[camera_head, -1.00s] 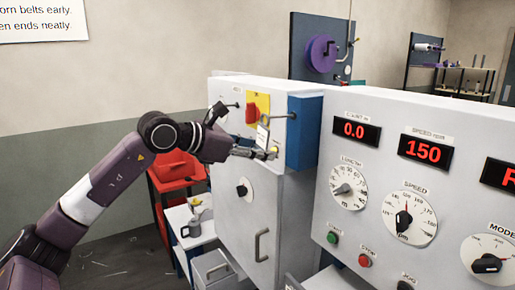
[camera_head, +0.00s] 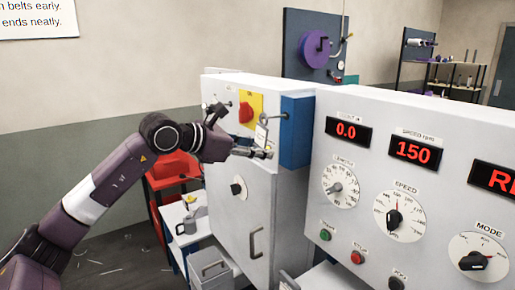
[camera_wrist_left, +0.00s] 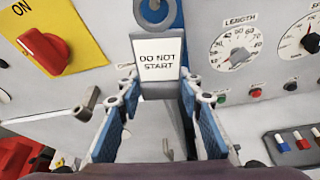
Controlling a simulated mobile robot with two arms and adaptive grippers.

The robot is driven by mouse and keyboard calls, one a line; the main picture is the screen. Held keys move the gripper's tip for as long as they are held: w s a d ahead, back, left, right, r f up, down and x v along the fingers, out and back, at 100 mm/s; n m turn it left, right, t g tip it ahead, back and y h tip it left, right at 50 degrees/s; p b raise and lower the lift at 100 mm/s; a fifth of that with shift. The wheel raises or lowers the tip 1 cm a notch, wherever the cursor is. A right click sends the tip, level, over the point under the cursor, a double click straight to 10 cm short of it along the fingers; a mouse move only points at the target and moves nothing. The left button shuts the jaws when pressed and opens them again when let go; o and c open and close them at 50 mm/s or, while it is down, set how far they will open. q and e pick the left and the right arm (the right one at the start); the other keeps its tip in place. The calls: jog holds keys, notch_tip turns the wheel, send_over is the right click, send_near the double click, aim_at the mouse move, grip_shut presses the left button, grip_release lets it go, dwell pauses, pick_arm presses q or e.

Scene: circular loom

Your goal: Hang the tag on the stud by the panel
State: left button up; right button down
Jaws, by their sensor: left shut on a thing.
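The white tag (camera_head: 260,134) reads DO NOT START in the left wrist view (camera_wrist_left: 158,60). My left gripper (camera_head: 268,152) is shut on its lower end and holds it upright in front of the grey cabinet. In the left wrist view, the blue-padded fingers (camera_wrist_left: 157,88) close in on the tag's bottom. A grey ring (camera_wrist_left: 153,13) shows just above the tag. The stud (camera_head: 277,115) stands out beside the blue panel (camera_head: 297,133), near the tag's top. I cannot tell whether the tag touches the stud. My right gripper is not in view.
A red switch on a yellow plate (camera_head: 249,110) is left of the blue panel. A grey cabinet (camera_head: 285,205) with a door handle is below. The control panel (camera_head: 350,120) with dials and buttons is at right. A red bin (camera_head: 174,165) and cart stand behind my left arm.

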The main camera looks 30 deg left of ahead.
pick_arm(q)
jog(key=shift+w+r, duration=0.1)
jog(key=shift+w+d, duration=0.1)
jog(key=shift+f, duration=0.3)
jog(key=o, duration=1.4)
